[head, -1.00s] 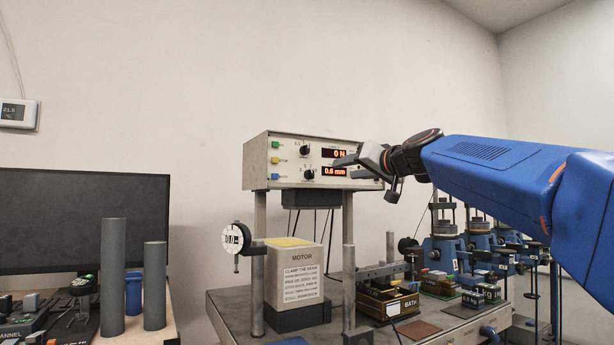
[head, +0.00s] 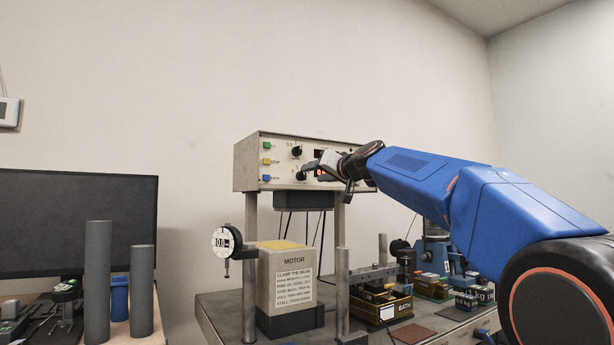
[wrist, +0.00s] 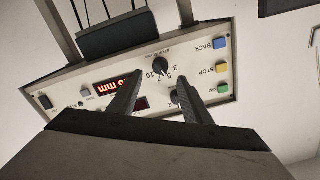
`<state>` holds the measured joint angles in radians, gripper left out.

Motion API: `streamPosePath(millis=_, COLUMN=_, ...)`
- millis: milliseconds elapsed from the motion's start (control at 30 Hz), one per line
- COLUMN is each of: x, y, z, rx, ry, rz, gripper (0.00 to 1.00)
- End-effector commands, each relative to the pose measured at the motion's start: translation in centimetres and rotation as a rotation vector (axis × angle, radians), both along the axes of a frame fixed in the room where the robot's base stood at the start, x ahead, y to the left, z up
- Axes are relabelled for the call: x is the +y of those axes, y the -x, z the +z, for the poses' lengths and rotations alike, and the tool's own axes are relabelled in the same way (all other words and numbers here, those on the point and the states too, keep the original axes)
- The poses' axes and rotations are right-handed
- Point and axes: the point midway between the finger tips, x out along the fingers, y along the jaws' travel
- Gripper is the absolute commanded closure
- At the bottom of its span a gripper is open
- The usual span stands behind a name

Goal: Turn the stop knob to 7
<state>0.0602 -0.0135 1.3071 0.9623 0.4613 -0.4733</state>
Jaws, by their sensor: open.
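The stop knob (head: 301,175) is the lower dark knob on the panel of the light control box (head: 246,160). In the wrist view, which is upside down, the stop knob (wrist: 160,65) has the numbers 3, 5, 7 and 10 beside it. Its pointer setting is too small to read. My gripper (head: 306,171) is at the panel, close to this knob. In the wrist view my gripper (wrist: 161,82) is open, its two fingers on either side of the knob's line, with the knob just beyond the tips. Contact cannot be told.
A second knob (head: 296,151) sits above the stop knob. Green (head: 267,146), yellow (head: 267,161) and blue (head: 267,178) buttons line the panel's left side. My arm hides most of the displays. A dial gauge (head: 226,242) and a motor block (head: 288,285) stand below.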

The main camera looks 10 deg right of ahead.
Motion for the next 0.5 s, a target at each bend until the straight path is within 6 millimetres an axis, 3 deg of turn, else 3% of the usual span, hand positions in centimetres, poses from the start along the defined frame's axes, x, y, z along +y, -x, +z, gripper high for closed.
streamPosePath(millis=200, x=1.1, y=-3.2, z=-0.1, rx=0.002, ry=-0.001, rz=0.002, gripper=0.56)
streamPosePath(millis=500, x=1.7, y=-5.2, z=0.0, rx=0.0, ry=0.0, rz=0.001, gripper=0.56)
